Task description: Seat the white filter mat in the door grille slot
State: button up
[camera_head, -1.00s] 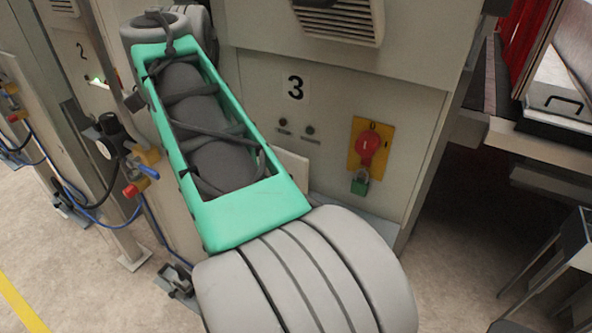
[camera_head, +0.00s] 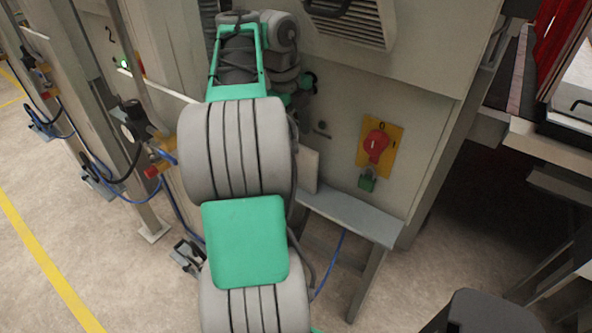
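The door grille (camera_head: 350,20) is a slatted vent with a dark handle above it, on the beige cabinet door at the top. A pale flat panel (camera_head: 308,171) stands upright at the back of a grey bench, partly hidden by my arm. It may be the white filter mat, but I cannot be sure. My grey and green arm rises in front of the cabinet, left of the grille. Its far end bends near the cabinet front at the grille's lower left. My gripper's fingers do not show; the arm hides that area.
The grey bench (camera_head: 352,216) juts out below a red switch on a yellow plate (camera_head: 377,146) with a green padlock (camera_head: 367,179). Posts with blue hoses (camera_head: 93,160) stand at left. A dark rounded object (camera_head: 480,312) is at bottom right. Floor at lower left is clear.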

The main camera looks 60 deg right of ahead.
aim_at(298, 144)
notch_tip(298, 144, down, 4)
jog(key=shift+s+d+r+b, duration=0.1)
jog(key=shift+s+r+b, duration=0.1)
jog(key=shift+b, duration=0.4)
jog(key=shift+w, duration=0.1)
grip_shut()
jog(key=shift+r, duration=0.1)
dwell(0.7)
